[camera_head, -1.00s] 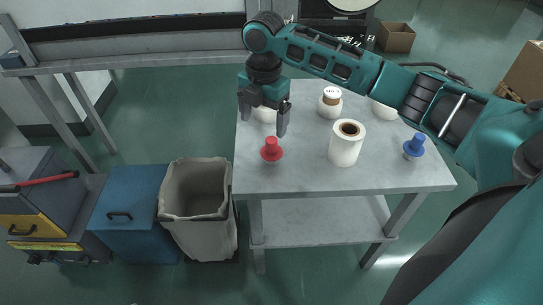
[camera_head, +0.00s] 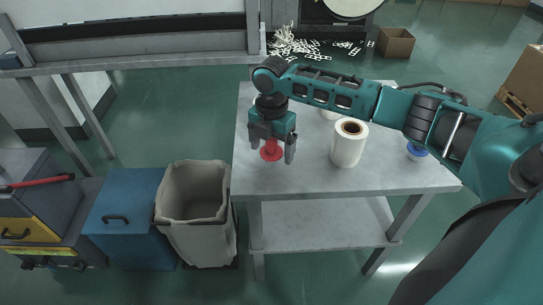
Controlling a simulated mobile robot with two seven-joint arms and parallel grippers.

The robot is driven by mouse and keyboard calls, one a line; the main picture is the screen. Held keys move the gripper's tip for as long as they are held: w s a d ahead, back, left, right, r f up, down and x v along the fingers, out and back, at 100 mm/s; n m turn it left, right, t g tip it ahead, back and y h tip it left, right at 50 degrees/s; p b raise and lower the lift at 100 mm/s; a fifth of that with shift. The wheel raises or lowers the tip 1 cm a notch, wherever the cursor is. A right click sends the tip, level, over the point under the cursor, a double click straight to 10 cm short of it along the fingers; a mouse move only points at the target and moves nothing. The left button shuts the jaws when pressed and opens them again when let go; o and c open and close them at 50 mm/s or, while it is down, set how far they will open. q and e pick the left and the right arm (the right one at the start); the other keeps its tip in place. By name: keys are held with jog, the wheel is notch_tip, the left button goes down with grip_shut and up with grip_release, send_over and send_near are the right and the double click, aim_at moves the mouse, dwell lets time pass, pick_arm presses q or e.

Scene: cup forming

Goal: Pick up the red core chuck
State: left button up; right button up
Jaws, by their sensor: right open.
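The red core chuck (camera_head: 271,153) stands on the grey table (camera_head: 300,180) near its front left part. My right gripper (camera_head: 272,153) points down over it, with one finger on each side of the chuck. The fingers are open, and I see a gap between the chuck and the right finger. The top of the chuck is partly hidden by the gripper. My left gripper is not in view.
A white roll (camera_head: 347,148) with a brown core stands right of the gripper. A blue chuck (camera_head: 416,153) is partly hidden under my arm. A grey bin (camera_head: 193,235) and a blue cabinet (camera_head: 127,225) stand left of the table.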

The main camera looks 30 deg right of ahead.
jog(key=shift+f, duration=0.9)
jog(key=shift+r, duration=0.1)
jog(key=c, duration=1.2)
